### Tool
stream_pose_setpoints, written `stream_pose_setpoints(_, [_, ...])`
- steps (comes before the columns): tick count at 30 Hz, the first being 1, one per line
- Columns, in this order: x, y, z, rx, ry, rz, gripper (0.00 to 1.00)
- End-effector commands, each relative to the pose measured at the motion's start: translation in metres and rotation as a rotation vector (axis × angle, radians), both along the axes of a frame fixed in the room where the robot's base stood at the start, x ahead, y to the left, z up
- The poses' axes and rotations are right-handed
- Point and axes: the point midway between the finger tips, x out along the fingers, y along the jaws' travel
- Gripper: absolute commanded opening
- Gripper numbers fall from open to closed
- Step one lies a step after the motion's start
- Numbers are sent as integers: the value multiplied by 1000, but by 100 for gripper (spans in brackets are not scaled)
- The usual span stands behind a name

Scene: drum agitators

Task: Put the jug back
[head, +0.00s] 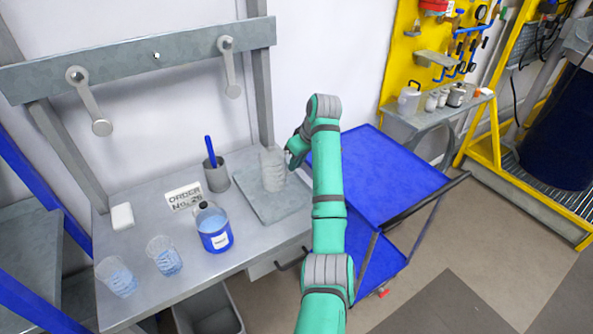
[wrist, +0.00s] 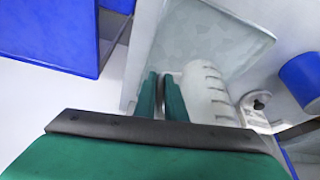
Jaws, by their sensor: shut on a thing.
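The jug (head: 272,168) is pale and translucent with raised measuring marks, and looks empty. In the head view it is upright at the grey tray (head: 258,206) on the bench; I cannot tell if it touches the tray. My gripper (head: 292,155) is at the jug's right side, partly hidden by my arm. In the wrist view the jug (wrist: 207,92) is right beside the green fingers of my gripper (wrist: 161,85), which are close together, shut on the jug, seemingly at its handle. The handle itself is hidden. The tray (wrist: 225,40) shows beyond the jug.
A blue-filled container (head: 215,232) and two cups of blue liquid (head: 165,256) (head: 118,278) stand on the bench (head: 190,278). Near them are an order card (head: 184,196), a grey pot (head: 216,178) with a blue stick, and a white block (head: 122,216). A blue cart (head: 385,175) stands right.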

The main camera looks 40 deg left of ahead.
Motion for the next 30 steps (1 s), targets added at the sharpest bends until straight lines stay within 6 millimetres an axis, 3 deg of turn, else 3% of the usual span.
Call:
stream_pose_setpoints(9, [4,1,-34,-1,1,0,0])
stream_pose_setpoints(21, [4,2,-39,0,1,0,0])
stream_pose_setpoints(22, [4,2,-39,0,0,0,17])
stream_pose_setpoints(24, [4,2,-39,0,0,0,29])
stream_pose_setpoints(30, [4,1,-38,0,0,0,29])
